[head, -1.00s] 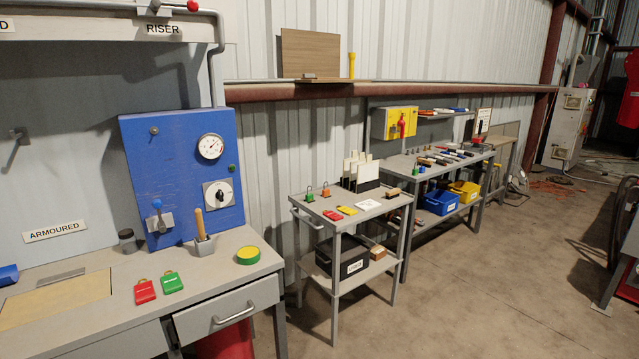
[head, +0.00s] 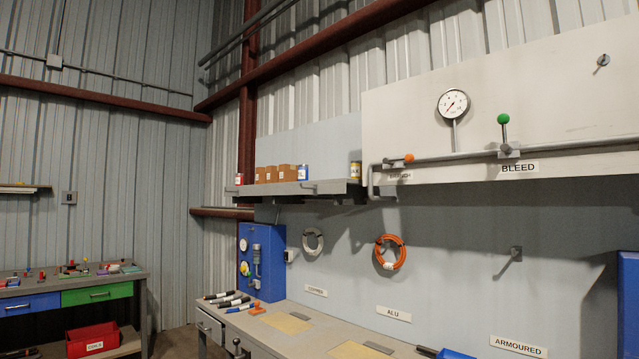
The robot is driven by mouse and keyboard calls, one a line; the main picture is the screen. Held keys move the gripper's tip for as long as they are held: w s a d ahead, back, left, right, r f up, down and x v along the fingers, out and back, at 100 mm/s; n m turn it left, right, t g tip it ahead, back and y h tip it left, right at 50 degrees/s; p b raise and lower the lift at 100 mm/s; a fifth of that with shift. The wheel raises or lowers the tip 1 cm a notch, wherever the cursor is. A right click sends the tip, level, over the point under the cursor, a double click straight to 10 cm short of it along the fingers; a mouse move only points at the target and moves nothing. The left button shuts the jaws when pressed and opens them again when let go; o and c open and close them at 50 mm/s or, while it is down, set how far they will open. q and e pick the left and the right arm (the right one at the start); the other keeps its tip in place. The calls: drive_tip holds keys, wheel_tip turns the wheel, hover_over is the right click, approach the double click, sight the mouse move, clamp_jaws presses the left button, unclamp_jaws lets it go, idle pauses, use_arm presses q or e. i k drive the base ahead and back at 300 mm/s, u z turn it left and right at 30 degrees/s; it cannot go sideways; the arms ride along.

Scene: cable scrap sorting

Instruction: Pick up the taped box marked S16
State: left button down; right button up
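A row of small brown boxes (head: 286,174) with white labels stands on the grey wall shelf (head: 325,188), in the middle of the head view. The label marks are too small to read, so I cannot tell which box, if any, is S16. Neither of my grippers is in view.
Below is a workbench (head: 300,340) with markers and a blue panel box (head: 262,262). A pipe with a gauge (head: 453,103) is right. A red bin (head: 94,342) is lower left.

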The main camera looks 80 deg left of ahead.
sight(286, 173)
drive_tip(key=u, duration=0.05)
drive_tip(key=k, duration=0.8)
drive_tip(key=u, duration=2.7)
drive_tip(key=i, duration=1.7)
